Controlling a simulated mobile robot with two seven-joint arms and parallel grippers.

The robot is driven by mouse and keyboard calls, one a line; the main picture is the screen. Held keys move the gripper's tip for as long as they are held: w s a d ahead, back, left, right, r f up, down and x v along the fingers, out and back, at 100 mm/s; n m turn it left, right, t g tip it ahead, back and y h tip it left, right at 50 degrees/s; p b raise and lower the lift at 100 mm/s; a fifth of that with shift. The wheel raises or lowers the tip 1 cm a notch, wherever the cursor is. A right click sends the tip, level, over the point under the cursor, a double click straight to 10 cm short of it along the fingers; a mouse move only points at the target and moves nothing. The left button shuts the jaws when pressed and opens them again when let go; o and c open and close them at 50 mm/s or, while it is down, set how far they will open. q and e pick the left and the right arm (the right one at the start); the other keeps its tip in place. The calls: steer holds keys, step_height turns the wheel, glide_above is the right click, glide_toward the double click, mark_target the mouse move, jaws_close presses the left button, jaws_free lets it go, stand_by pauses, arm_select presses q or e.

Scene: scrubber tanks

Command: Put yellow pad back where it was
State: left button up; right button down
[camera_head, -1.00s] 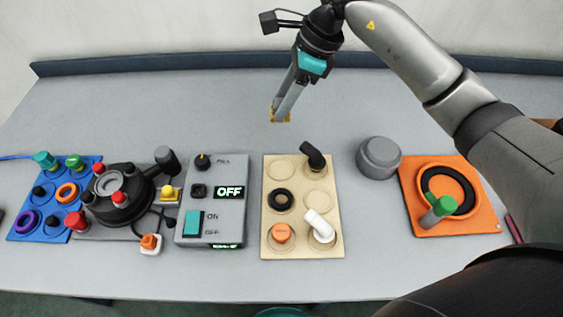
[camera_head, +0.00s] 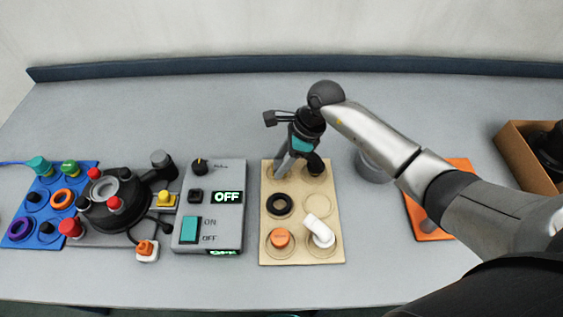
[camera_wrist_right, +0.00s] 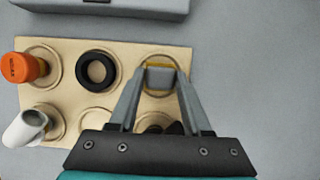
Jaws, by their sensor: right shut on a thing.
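My right gripper (camera_head: 281,171) points down over the far left recess of the beige tray (camera_head: 301,248). In the right wrist view, its fingers (camera_wrist_right: 161,78) are shut on the yellow pad (camera_wrist_right: 161,65). Yellow edges show around a grey part between the fingertips. The pad overlaps the round recess; I cannot tell whether it touches the tray or hangs just above it. In the head view the pad is mostly hidden by the gripper. My left gripper is not in view.
The tray also holds a black ring (camera_head: 279,204), an orange-capped piece (camera_head: 280,238), a white elbow (camera_head: 319,230) and a dark elbow near the gripper. A grey switch box (camera_head: 216,170) stands left; a grey round knob and an orange base (camera_head: 428,225) are right, partly behind my arm.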

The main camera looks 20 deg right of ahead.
steer(key=shift+f, duration=0.2)
steer(key=shift+f, duration=0.2)
steer(key=shift+c, duration=1.8)
jaws_free()
steer(key=shift+r, duration=0.2)
steer(key=v, duration=1.2)
steer(key=shift+p, duration=0.45)
